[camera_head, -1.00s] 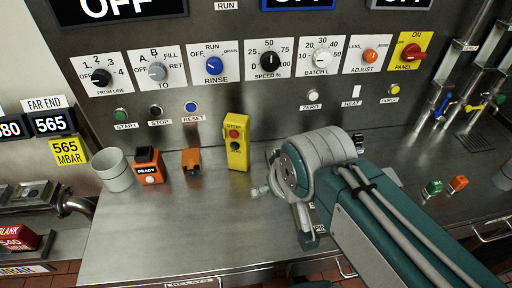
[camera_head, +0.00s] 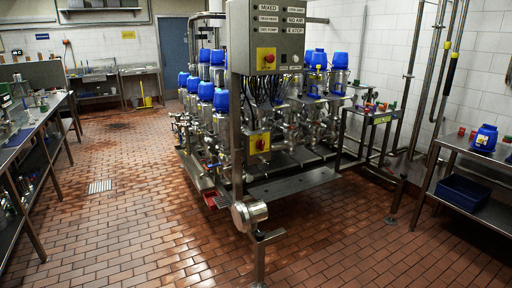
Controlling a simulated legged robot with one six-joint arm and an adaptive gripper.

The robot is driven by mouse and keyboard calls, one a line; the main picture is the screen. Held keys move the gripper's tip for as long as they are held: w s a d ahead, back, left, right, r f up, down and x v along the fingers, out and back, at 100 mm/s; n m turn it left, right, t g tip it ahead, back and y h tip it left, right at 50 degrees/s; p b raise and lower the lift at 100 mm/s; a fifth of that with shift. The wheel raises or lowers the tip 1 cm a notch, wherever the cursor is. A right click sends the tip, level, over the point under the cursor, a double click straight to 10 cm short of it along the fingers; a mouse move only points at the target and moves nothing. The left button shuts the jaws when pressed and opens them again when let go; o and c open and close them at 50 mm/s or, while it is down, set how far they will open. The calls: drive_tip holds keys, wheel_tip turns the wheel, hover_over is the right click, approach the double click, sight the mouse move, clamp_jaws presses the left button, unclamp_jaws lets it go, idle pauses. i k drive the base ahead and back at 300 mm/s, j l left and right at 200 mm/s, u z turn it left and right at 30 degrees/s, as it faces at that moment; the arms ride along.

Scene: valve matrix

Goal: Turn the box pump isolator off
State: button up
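Two red rotary handles on yellow plates show, both small at this distance. One (camera_head: 268,58) is on the grey control box (camera_head: 288,35) at the top of the steel post. The other (camera_head: 260,144) is on a smaller yellow box lower down, just right of the post. Their labels are too small to read, so I cannot tell which is the box pump isolator or how either handle is set. My gripper and arm are not in view.
The valve skid with blue-topped valves (camera_head: 315,60) stands behind the steel post (camera_head: 237,110). A round steel fitting (camera_head: 249,212) sits low at the front. Benches line the left (camera_head: 28,136) and right (camera_head: 470,150). The tiled floor (camera_head: 130,220) at front left is clear.

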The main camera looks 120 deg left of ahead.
sight(260, 144)
drive_tip(key=u, duration=4.05)
drive_tip(key=i+l, duration=0.2)
drive_tip(key=i, duration=0.5)
drive_tip(key=i+l, duration=0.15)
drive_tip(key=i, duration=0.6)
drive_tip(key=i+l, duration=0.2)
drive_tip(key=i, duration=0.5)
drive_tip(key=i+l+z, duration=0.1)
drive_tip(key=i, duration=0.65)
drive_tip(key=l, duration=0.1)
